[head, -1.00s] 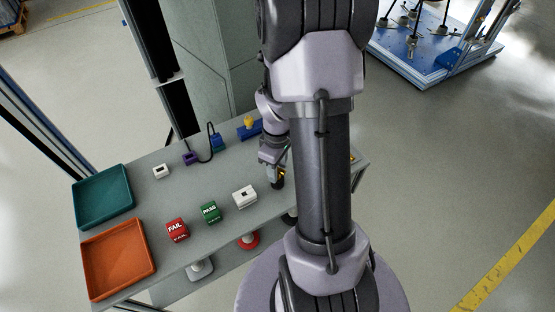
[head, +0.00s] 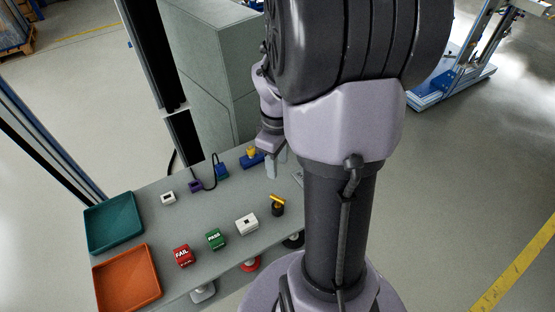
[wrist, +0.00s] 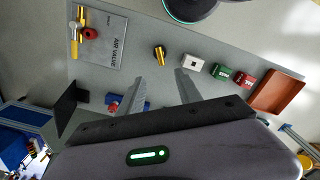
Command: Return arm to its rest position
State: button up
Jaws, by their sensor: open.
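My gripper (head: 272,165) is open and empty above the grey bench (head: 150,200). In the wrist view both fingers of my gripper (wrist: 160,80) are apart with nothing between their tips. My arm's large links cover the bench's right end in the head view.
The bench holds a teal tray (head: 114,222), an orange tray (head: 128,278), a red FAIL block (head: 182,256), a green PASS block (head: 215,239) and a white box (head: 247,223). An AIR VALVE plate (wrist: 100,40) shows in the wrist view. A grey cabinet (head: 210,70) stands behind.

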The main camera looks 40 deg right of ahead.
jog(key=s+a+r+m+t+b, duration=0.2)
jog(key=a+r, duration=0.1)
jog(key=a, duration=0.5)
jog(key=s+a+r+m+t+y+b, duration=0.1)
jog(key=s+a+r+m+t+b, duration=0.1)
jog(key=a, duration=0.6)
jog(key=s+a+r+m+t+y+b, duration=0.1)
jog(key=s+a+r+m+b, duration=0.1)
jog(key=a, duration=0.6)
notch_tip(320, 180, up, 2)
jog(key=shift+s+m+t, duration=0.4)
jog(key=shift+s+m, duration=0.2)
jog(key=shift+m, duration=0.3)
jog(key=shift+d, duration=0.1)
